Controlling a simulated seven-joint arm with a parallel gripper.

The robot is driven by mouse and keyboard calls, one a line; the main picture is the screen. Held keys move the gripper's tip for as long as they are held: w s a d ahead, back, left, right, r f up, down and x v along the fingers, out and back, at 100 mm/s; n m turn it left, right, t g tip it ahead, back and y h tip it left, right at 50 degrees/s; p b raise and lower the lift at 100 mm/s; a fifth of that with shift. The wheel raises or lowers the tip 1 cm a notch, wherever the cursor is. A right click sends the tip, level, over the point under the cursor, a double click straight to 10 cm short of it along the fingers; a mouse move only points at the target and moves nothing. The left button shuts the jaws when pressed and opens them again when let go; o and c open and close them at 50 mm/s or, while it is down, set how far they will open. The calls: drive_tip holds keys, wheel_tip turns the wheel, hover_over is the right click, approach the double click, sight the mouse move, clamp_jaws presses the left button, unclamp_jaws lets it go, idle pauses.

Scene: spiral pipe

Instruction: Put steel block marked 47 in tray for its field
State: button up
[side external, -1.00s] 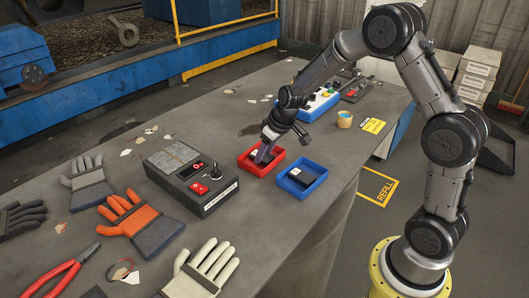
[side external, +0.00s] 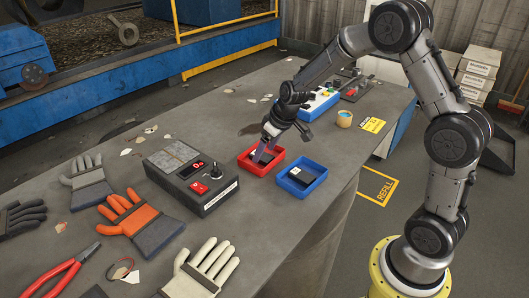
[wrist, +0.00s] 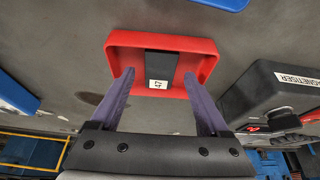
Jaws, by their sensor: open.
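The steel block marked 47 (wrist: 160,67) is a dark block with a white label. It lies inside the red tray (wrist: 207,62), close to the wall nearest my gripper in the wrist view. My gripper (wrist: 158,75) is open, with one purple finger on each side of the block and apart from it. In the side view my gripper (side external: 262,152) points down at the red tray (side external: 246,165) and hides part of it. The blue tray (side external: 318,181) stands right beside it, with a dark shape and a small white mark inside.
A grey box with a red display (side external: 190,178) stands left of the trays; its label, partly seen in the wrist view, ends in "MAGNETISER". Gloves and red pliers (side external: 68,275) lie at the front left.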

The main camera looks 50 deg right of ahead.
drive_tip(key=s+a+r, duration=0.3)
drive_tip(key=s+r, duration=0.6)
drive_tip(key=r, duration=0.5)
drive_tip(key=s+a+r, duration=0.1)
drive_tip(key=s+a, duration=0.1)
drive_tip(key=s, duration=0.8)
drive_tip(key=s+a+r+t, duration=0.1)
drive_tip(key=s+a, duration=0.2)
drive_tip(key=s, duration=0.8)
